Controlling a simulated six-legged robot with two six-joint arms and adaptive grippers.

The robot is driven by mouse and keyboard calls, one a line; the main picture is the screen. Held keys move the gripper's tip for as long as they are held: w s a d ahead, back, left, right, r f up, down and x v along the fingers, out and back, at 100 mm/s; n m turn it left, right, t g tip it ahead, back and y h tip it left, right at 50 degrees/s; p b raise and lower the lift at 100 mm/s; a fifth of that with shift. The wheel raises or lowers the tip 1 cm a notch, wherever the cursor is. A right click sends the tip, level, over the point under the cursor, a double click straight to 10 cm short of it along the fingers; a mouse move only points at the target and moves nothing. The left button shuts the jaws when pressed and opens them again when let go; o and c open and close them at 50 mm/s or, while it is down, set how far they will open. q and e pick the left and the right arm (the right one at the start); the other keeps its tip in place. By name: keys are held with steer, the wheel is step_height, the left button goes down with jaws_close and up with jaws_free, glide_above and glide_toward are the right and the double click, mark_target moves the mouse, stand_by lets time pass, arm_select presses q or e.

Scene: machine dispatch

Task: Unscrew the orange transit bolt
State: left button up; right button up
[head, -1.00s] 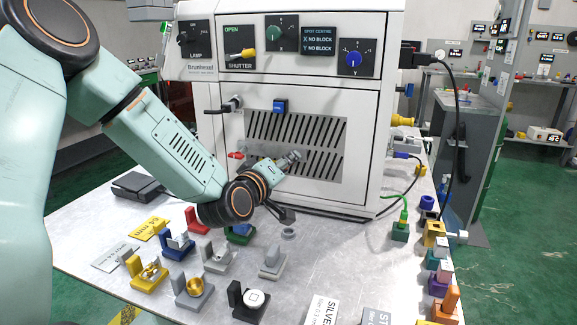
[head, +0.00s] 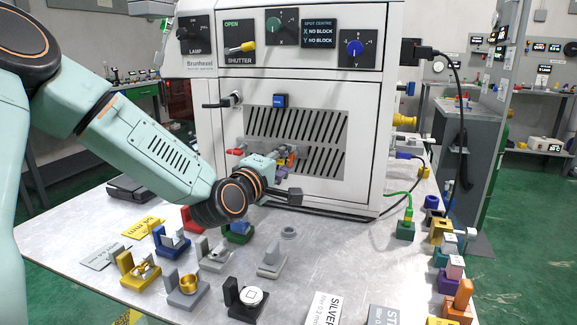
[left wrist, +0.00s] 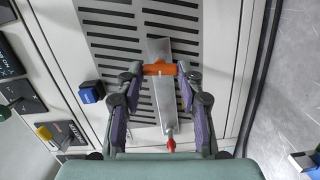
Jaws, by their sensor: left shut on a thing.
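The orange transit bolt (left wrist: 160,69) sits across a flat grey metal bar on the slotted front panel of the white machine. In the left wrist view my left gripper (left wrist: 161,75) has its fingertips on either side of the bolt's orange head and is shut on it. In the head view the left gripper (head: 286,160) is against the panel, and only a little orange shows between its parts. The grey bar (left wrist: 165,103) runs behind the fingers to a red tip (left wrist: 170,141). My right gripper is in neither view.
Below, the table (head: 330,270) holds several small coloured stands with parts. A black cable runs along the machine's base.

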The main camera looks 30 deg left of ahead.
arm_select(q)
steer(key=n+b, duration=0.2)
steer(key=n, duration=0.1)
steer(key=shift+f+t+b, duration=0.15)
steer(key=shift+t+b, duration=0.15)
steer(key=shift+b, duration=0.05)
steer(key=n+b, duration=0.4)
steer(key=n, duration=0.1)
steer(key=shift+f+n+b, duration=0.1)
steer(key=shift+n+b, duration=0.2)
steer(key=shift+b, duration=0.1)
